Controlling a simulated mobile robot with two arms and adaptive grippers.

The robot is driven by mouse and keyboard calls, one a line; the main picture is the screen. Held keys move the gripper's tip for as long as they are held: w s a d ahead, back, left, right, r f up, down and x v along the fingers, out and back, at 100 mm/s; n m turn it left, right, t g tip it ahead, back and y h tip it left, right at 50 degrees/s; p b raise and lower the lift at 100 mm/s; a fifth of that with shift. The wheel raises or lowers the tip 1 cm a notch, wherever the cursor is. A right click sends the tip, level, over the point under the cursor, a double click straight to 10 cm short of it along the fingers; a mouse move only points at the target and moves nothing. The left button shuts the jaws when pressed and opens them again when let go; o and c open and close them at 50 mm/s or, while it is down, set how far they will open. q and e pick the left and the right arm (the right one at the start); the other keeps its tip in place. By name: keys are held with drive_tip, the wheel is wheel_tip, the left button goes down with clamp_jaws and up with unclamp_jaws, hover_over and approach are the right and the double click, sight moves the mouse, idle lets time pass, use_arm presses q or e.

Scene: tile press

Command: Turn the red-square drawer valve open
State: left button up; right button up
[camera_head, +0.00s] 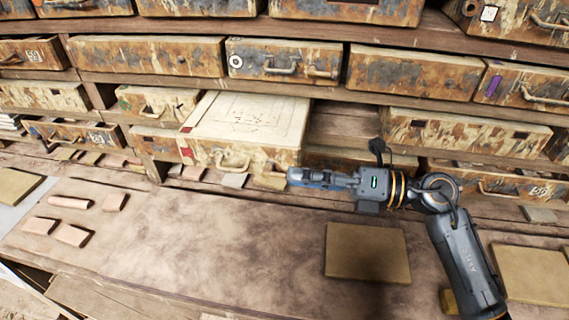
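A drawer with a red square (187,153) on its front juts out of the middle of the cabinet. A pale sheet (245,118) with fine line marks lies on top of it. A curved metal handle (232,162) is on its worn front. I cannot make out a separate valve. My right gripper (292,176) points left, just right of and slightly below this drawer's front, apart from the handle. Its fingers show edge-on, so I cannot tell whether they are open or shut. No held object shows. My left gripper is not in view.
Other worn drawers surround it, including one with a white ring (236,62) and one with a purple mark (493,86). Several pinkish blocks (70,235) lie at the bench's left. Flat tan tiles (367,252) lie in front and at right. The bench's middle (200,235) is clear.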

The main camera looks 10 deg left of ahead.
sight(285, 176)
drive_tip(key=a+p, duration=0.1)
drive_tip(key=a, duration=0.2)
drive_tip(key=shift+s+a+r, duration=0.1)
drive_tip(key=shift+a, duration=0.2)
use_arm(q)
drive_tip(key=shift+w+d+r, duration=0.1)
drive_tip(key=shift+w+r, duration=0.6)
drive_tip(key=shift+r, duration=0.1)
use_arm(e)
clamp_jaws()
